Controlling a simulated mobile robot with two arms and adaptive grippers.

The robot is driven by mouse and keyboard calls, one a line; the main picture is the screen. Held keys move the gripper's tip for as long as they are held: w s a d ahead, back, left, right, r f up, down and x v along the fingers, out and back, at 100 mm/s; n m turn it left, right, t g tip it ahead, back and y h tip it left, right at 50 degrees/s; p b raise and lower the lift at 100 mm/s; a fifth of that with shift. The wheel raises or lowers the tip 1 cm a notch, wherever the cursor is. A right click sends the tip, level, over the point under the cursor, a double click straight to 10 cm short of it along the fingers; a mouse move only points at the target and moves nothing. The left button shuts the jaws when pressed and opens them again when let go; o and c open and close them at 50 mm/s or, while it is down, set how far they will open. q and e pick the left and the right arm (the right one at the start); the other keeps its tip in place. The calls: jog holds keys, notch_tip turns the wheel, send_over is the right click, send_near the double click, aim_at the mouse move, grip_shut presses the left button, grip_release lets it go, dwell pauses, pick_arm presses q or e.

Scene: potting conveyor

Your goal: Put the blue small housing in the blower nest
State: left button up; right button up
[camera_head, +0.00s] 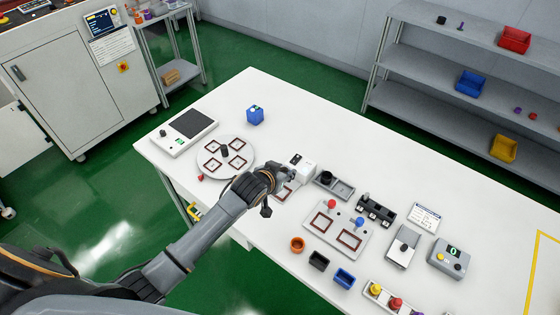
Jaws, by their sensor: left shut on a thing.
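A small blue open-topped housing (344,278) stands near the table's front edge, beside a black housing (318,261). My left gripper (286,179) is well away from it, up and to the left, in front of a white device (303,170) that looks like the blower. A red-outlined nest (284,192) shows partly below the gripper. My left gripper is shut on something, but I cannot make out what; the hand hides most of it. My right gripper is not in view.
A round plate (226,173) with several red-outlined nests lies left of my arm. A blue block (255,116) stands at the back. The back middle of the table is clear.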

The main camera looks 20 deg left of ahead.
pick_arm(q)
jog(key=shift+s+a+f, duration=0.2)
jog(key=shift+s, duration=0.05)
jog(key=shift+a+f, duration=0.1)
jog(key=shift+f, duration=0.15)
jog(key=shift+w+f+b, duration=0.25)
jog(key=shift+f+b, duration=0.45)
notch_tip(320, 180, down, 4)
jog(key=b, duration=0.4)
jog(key=shift+s+f+b, duration=0.1)
jog(key=shift+b, duration=0.3)
jog(key=shift+f+b, duration=0.6)
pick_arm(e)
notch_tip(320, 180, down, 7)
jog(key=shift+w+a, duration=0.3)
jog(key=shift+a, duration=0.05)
pick_arm(q)
jog(key=shift+r, duration=0.1)
jog(key=shift+f, duration=0.4)
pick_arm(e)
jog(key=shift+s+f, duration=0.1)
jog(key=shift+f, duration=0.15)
